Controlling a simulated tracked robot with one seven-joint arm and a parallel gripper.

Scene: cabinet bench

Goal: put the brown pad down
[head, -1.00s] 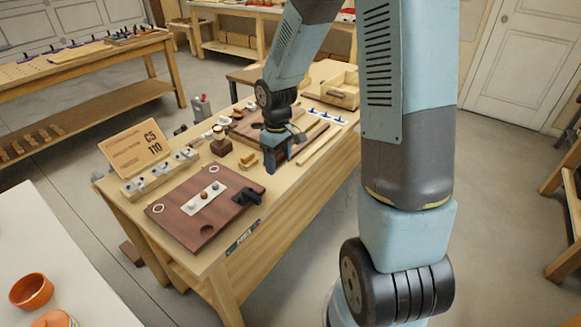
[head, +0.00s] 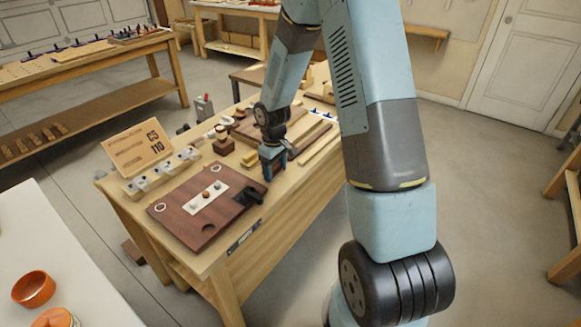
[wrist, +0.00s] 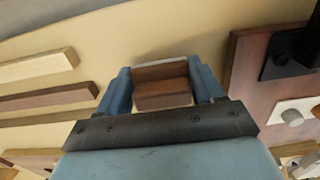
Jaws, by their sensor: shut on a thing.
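The brown pad (wrist: 163,94) is a small reddish-brown block in the wrist view. It sits between the two blue fingers of my gripper (wrist: 163,84), which is shut on it. In the head view my gripper (head: 270,176) points down over the wooden bench (head: 262,228), just right of the dark red-brown board. The pad is hidden in the head view. I cannot tell whether the pad touches the bench top.
The red-brown board (head: 180,226) carries a white strip with knobs and a black clamp (head: 248,193). It also shows at the right of the wrist view (wrist: 245,75). Wooden strips (head: 318,146) lie behind my gripper. A card sign (head: 138,148) stands at the left.

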